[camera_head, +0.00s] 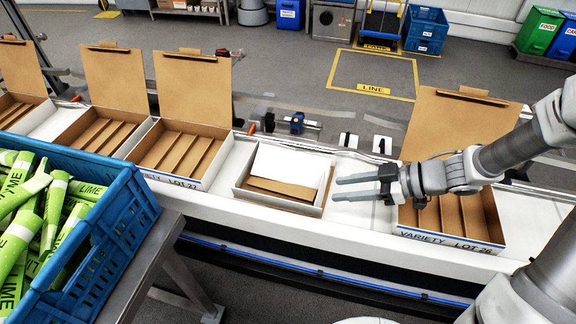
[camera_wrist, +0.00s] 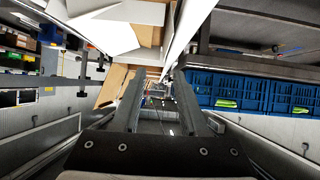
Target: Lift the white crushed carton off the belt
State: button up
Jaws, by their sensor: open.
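The white crushed carton (camera_head: 287,164) sits on the belt in the middle of the head view. Its walls are white, and a white panel and brown board show inside it. White and brown panels at the upper left of the wrist view (camera_wrist: 108,32) appear to be part of it. My gripper (camera_head: 336,189) is at the right of the carton, with its fingers pointing left towards the carton's right side. The fingers are apart with nothing between them, as the wrist view (camera_wrist: 159,76) also shows. I cannot tell whether a fingertip touches the carton.
A blue crate (camera_head: 115,235) of green lolly packs fills the lower left. Bare belt lies around the carton.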

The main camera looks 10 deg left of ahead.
jog(key=shift+g, duration=0.3)
jog(key=b+x, duration=0.1)
jog(key=x, duration=0.2)
jog(key=b+x, duration=0.1)
jog(key=x, duration=0.3)
jog(key=b+x, duration=0.1)
jog(key=x, duration=0.3)
jog(key=shift+s+a+b, duration=0.25)
jog(key=shift+s+b, duration=0.05)
jog(key=shift+s, duration=0.05)
jog(key=shift+r+b+x, duration=0.15)
jog(key=shift+b+x, duration=0.5)
jog(key=shift+x, duration=0.9)
jog(key=shift+r+b+x, duration=0.15)
jog(key=shift+b+x, duration=0.5)
jog(key=shift+x, duration=0.95)
jog(key=shift+a, duration=0.2)
grip_shut()
